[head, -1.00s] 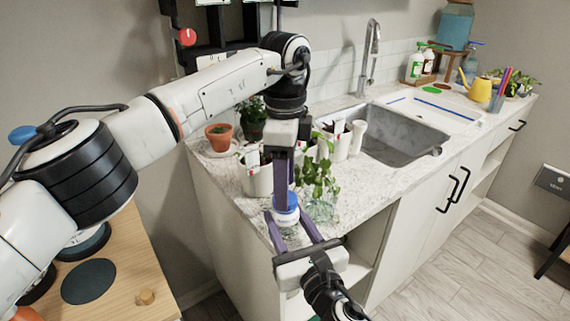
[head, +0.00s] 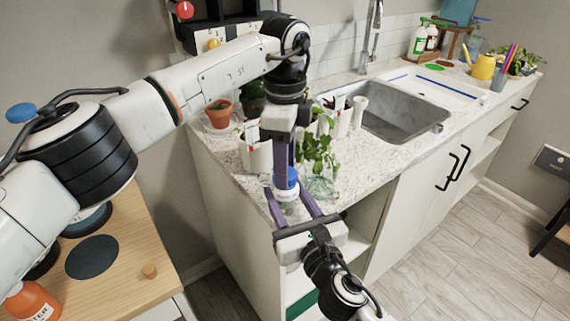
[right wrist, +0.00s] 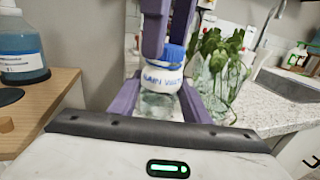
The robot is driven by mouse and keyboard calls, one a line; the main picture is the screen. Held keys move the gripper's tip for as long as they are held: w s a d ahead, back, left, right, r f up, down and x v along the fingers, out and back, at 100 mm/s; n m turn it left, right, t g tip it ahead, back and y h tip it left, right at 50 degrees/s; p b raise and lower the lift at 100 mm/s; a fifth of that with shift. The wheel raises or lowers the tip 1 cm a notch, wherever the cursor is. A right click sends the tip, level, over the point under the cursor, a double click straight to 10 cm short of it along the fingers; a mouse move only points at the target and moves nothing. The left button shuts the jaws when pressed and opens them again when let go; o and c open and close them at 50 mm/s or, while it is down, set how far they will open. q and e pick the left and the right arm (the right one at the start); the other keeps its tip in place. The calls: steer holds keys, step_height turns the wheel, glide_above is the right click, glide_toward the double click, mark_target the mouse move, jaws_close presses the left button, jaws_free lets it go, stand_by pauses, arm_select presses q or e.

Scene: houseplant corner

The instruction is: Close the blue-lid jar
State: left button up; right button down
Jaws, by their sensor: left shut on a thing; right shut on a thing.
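The small jar (head: 284,194) has a white label and a clear lower part. It also shows in the right wrist view (right wrist: 161,80), slightly tilted in the picture. Its blue lid (head: 289,177) sits on top of the jar's mouth; it shows in the right wrist view too (right wrist: 175,55). I cannot tell how tightly it sits. My left gripper (head: 284,172) comes straight down from above and is shut on the lid, its purple fingers hiding part of it. My right gripper (head: 290,207) reaches in from the front and is shut on the jar's body.
A glass vessel with a leafy plant (head: 320,170) stands close right of the jar. A white pot (head: 257,156), a terracotta pot (head: 219,113) and the sink (head: 400,110) are on the speckled counter (head: 232,166). A wooden table (head: 125,285) is at lower left.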

arm_select(q)
steer(key=m, duration=1.6)
steer(key=shift+m, duration=0.4)
steer(key=m, duration=1)
steer(key=shift+m, duration=0.4)
steer(key=m, duration=0.4)
steer(key=shift+f+m, duration=0.1)
steer(key=shift+m, duration=0.2)
steer(key=m, duration=1.1)
steer(key=o, duration=1.3)
steer(key=shift+c, duration=0.2)
